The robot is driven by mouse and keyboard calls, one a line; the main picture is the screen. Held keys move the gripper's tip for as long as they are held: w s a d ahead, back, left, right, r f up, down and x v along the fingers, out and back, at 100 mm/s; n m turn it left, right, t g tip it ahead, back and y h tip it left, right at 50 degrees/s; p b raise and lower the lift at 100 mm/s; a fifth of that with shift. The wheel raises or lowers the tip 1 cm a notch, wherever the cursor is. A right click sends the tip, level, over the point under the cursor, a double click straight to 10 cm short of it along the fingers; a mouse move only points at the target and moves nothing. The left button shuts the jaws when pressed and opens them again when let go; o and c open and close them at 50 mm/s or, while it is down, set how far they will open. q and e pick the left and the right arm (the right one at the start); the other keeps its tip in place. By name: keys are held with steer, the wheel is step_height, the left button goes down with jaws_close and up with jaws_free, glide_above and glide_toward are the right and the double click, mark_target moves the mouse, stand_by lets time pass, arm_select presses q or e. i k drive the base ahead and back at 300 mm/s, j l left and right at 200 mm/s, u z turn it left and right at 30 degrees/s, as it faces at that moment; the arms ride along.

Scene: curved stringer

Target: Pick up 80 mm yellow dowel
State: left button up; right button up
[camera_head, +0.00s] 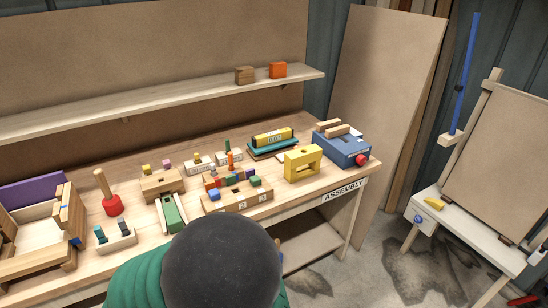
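No thing is clearly readable as an 80 mm yellow dowel. A long yellow piece (273,136) with a pale label lies on a teal holder towards the right of the bench; I cannot tell whether it is round. A small yellow piece (434,204) lies on the white side table at the right. A small yellow block (146,168) sits on a wooden block at the bench's middle left. Neither of my grippers shows. A dark rounded form with green below it (222,262) hides part of the bench's front.
The wooden bench (290,197) holds a yellow block with an opening (302,163), a blue box (343,149), a red-based peg (108,195) and several small blocks. A shelf (180,95) runs above. A board on a stand (500,150) is at right.

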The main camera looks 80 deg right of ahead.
mark_target(196, 159)
steer(key=k+l+z, duration=0.1)
steer(key=l+z, duration=0.3)
steer(key=l, duration=0.2)
steer(key=l+z, duration=0.45)
steer(key=i+l+z, duration=0.1)
steer(key=l+z, duration=0.3)
steer(key=l, duration=0.25)
steer(key=i+l, duration=0.1)
steer(key=l, duration=0.4)
steer(key=i+l, duration=0.1)
steer(key=l, duration=0.35)
